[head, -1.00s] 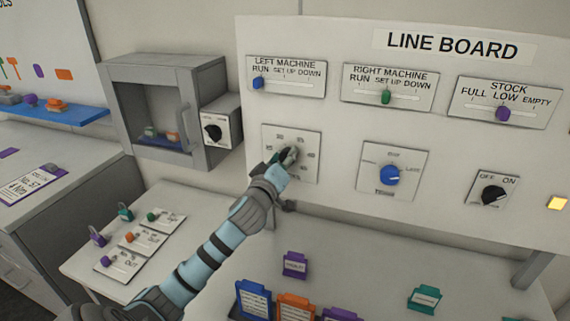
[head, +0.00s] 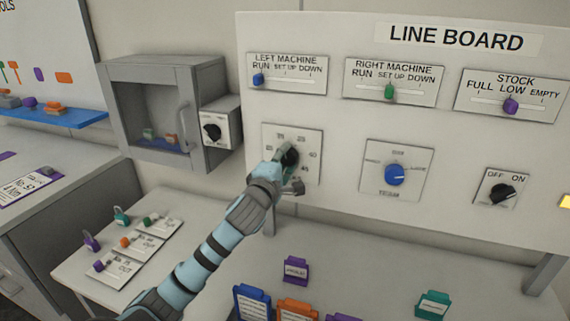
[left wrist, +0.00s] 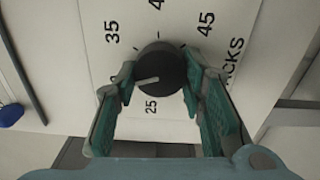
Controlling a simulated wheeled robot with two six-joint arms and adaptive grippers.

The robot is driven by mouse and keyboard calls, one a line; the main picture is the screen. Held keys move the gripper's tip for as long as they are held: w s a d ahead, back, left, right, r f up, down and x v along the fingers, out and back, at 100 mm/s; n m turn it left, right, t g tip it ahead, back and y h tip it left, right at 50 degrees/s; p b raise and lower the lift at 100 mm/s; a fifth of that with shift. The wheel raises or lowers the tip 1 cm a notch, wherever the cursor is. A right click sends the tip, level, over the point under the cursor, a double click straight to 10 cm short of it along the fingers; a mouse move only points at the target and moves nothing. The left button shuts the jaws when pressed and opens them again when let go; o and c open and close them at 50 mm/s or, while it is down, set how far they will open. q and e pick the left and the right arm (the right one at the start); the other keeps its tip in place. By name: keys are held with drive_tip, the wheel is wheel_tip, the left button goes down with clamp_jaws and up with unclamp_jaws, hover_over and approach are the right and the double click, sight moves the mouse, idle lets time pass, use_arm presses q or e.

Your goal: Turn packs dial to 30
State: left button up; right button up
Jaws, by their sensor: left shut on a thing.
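The packs dial (head: 290,157) is a dark round knob on a white plate (head: 309,181) on the line board. My left gripper (left wrist: 162,83) is shut on the dial, with a teal finger on either side of it. In the left wrist view the knob (left wrist: 165,66) has a white pointer line aimed left and slightly down, toward the left finger. The labels 25, 35 and 45 are readable around it; the 40 is cut off at the top. A label behind the left finger is mostly hidden. My right gripper is not in view.
A blue dial (head: 395,174) and an off/on switch (head: 496,190) sit to the right. Sliders (head: 389,91) run along the board above. A grey cabinet (head: 160,70) with a black-knobbed box (head: 220,122) stands left. Colored card holders (head: 296,270) stand below.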

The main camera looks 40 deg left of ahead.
use_arm(q)
drive_tip(key=shift+f+n, duration=0.1)
drive_tip(key=shift+n, duration=0.5)
drive_tip(key=shift+b, duration=0.3)
drive_tip(key=o, duration=1.1)
drive_tip(key=shift+o, duration=0.2)
drive_tip(key=v, duration=1.2)
drive_tip(key=shift+w, duration=0.1)
